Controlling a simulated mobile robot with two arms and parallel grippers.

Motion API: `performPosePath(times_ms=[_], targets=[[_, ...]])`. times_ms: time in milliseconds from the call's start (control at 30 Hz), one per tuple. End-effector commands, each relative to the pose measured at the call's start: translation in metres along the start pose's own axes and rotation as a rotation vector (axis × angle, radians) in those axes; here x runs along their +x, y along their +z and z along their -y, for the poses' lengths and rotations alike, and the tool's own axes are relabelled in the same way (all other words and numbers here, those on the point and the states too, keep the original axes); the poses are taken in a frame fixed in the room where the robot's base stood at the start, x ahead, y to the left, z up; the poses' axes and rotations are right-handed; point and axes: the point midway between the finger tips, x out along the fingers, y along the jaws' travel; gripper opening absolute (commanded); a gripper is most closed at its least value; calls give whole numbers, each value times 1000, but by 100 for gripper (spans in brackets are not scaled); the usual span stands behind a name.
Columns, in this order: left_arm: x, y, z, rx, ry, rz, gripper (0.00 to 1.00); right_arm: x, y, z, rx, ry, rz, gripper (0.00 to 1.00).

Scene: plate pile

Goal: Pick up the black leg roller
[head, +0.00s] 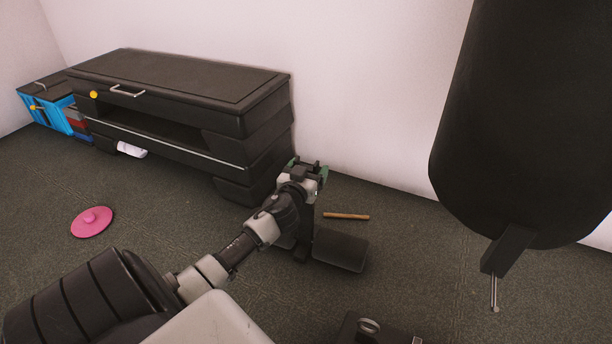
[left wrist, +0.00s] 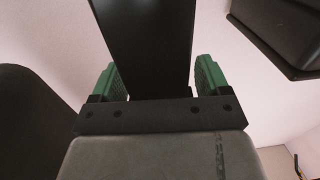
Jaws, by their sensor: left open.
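The black leg roller (head: 340,250) stands on the floor right of centre in the head view. It has a dark cylindrical pad low down and a dark upright post. My left gripper (head: 309,171) is at the top of that post, with its green fingers apart. In the left wrist view, a flat black bar (left wrist: 145,40), which looks like the post, lies between the open green fingers (left wrist: 155,78). My arm hides part of the roller's left side. My right gripper is not in view.
A black low cabinet (head: 180,75) stands against the wall behind. A large black hanging bag (head: 520,120) is at the right. A brown stick (head: 346,216) and a pink disc (head: 92,221) lie on the floor. The floor left of my arm is mostly clear.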

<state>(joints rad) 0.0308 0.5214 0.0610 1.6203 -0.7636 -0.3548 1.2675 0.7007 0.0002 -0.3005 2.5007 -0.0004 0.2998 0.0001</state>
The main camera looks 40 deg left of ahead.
Motion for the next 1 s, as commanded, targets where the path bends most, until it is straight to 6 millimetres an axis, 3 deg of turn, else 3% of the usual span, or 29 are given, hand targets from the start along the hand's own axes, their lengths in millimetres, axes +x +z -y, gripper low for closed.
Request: performPosePath(times_ms=[200, 700, 1000], targets=[[0, 0, 0, 0, 0, 1, 75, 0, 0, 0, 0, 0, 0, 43], [0, 0, 0, 1, 1, 0, 0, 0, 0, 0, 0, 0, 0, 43], [2, -8, 0, 1, 2, -14, 0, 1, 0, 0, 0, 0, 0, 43]])
